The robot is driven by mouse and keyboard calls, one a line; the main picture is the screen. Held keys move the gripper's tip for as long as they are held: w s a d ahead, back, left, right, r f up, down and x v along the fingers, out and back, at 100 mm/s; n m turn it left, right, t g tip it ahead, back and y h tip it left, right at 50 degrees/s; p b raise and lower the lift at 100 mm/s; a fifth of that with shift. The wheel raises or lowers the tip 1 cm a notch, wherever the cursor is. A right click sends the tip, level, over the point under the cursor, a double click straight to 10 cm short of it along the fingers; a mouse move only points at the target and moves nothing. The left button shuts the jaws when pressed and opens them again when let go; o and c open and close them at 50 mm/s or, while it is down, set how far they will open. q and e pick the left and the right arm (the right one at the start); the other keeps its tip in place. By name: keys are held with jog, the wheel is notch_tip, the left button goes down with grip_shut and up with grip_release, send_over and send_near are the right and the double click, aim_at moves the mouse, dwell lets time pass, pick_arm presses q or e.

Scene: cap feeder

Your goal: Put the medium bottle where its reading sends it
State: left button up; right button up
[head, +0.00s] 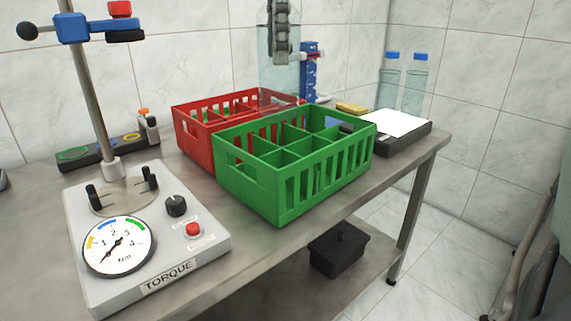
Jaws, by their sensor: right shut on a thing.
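My right gripper (281,55) hangs down from the top edge, shut, in front of a clear, upright bottle (265,70) that I take for the medium bottle. Its top is hidden. It appears above the back of the red crate (195,145). The green crate (295,205) stands in front of it; both are divided into compartments. The torque tester (165,275) is at the lower left. Its dial (119,262) has yellow, blue and green bands, and the needle points to the lower left, below 1. My left gripper is not in view.
A blue-clamped post (85,80) rises from the tester. A black bin (338,252) sits on the lower shelf.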

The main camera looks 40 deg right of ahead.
jog(key=b, duration=0.1)
send_over(280, 118)
jog(key=w+d, duration=0.2)
jog(key=w, duration=0.1)
jog(key=f, duration=0.6)
jog(key=shift+s+a, duration=0.15)
jog(key=shift+s, duration=0.1)
notch_tip(280, 118, down, 6)
jog(key=shift+w+f, duration=0.1)
jog(key=shift+f, duration=0.05)
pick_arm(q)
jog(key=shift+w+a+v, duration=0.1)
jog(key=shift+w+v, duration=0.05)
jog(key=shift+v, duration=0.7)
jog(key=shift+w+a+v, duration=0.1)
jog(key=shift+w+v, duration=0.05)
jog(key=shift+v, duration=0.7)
pick_arm(e)
jog(key=shift+f, duration=2.55)
jog(key=shift+f, duration=0.1)
jog(key=o, duration=1.4)
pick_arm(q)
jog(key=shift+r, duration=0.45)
